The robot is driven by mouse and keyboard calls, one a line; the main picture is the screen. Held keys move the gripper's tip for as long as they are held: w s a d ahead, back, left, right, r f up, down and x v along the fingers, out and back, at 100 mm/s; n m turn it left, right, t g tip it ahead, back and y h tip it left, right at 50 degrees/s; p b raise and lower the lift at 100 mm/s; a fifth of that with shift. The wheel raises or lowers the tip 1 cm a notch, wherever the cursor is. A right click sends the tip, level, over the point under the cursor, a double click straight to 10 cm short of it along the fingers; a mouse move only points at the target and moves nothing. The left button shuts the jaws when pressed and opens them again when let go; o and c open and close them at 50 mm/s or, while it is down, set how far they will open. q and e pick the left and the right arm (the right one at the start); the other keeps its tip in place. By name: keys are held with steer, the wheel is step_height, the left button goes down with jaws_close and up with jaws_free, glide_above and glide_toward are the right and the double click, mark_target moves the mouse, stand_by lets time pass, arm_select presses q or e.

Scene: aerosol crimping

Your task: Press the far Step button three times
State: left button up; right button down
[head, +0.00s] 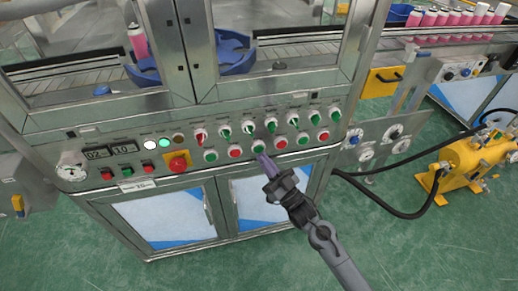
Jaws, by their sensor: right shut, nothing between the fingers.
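The machine's front control panel (190,148) crosses the middle of the head view. Its lower row alternates green and red buttons, with a row of selector switches above. The labels are too small to read, so I cannot tell which button is Step. My right gripper (263,160) is shut and empty, and its purple-grey fingertips point up at the panel. The tips are just below a green button (258,146) in the middle of the row. I cannot tell whether they touch it. A red button (281,142) is to its right and another red button (235,152) to its left. My left gripper is out of view.
A red emergency stop (178,162) and two displays (110,150) are on the panel's left part. Cabinet doors (165,215) are below. A yellow pump (468,165) with black hoses stands at right. Pink cans (440,20) line a conveyor behind. Green floor is open in front.

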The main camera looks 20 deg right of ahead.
steer(key=s+p, duration=0.3)
steer(key=s, duration=0.2)
steer(key=shift+a, duration=0.2)
stand_by(0.6)
